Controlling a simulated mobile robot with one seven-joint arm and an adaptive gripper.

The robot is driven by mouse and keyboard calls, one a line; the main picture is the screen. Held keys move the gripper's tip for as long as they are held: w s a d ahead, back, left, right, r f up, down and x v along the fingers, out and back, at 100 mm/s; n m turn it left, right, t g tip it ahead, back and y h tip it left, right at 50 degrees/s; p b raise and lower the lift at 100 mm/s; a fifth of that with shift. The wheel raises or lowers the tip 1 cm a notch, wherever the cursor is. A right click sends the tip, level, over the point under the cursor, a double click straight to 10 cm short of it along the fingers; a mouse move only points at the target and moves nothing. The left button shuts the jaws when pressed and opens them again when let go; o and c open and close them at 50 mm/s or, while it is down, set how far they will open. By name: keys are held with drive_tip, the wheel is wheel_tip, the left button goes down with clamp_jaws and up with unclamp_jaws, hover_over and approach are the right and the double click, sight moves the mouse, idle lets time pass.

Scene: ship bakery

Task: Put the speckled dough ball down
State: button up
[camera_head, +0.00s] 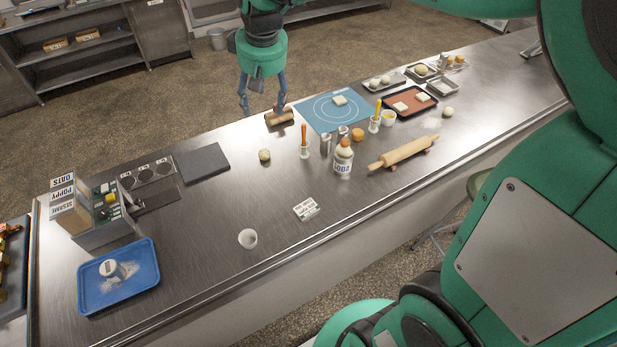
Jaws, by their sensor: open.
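A small round dough ball (264,155) that looks speckled rests on the steel counter (225,205), left of the brush in a white holder. My gripper (262,108) points down near the counter's far edge, beyond the ball and apart from it. Its two fingers are spread, with nothing seen between them. The right finger is close to a brown, roll-shaped block (279,118); I cannot tell if they touch. Another small pale ball (448,112) lies at the right, too small to tell its surface.
A blue mat (318,116) with a dough piece lies right of my gripper. A dark slab (202,163) and blue tray (95,293) are left. Counter around the speckled ball is mostly clear.

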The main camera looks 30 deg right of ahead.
drive_tip(key=s+a+m+t, duration=0.2)
drive_tip(key=s+a, duration=0.1)
drive_tip(key=s, duration=2.4)
drive_tip(key=shift+s, duration=0.4)
drive_tip(key=shift+f, duration=0.1)
wheel_tip(320, 180, down, 13)
drive_tip(key=b, duration=1.3)
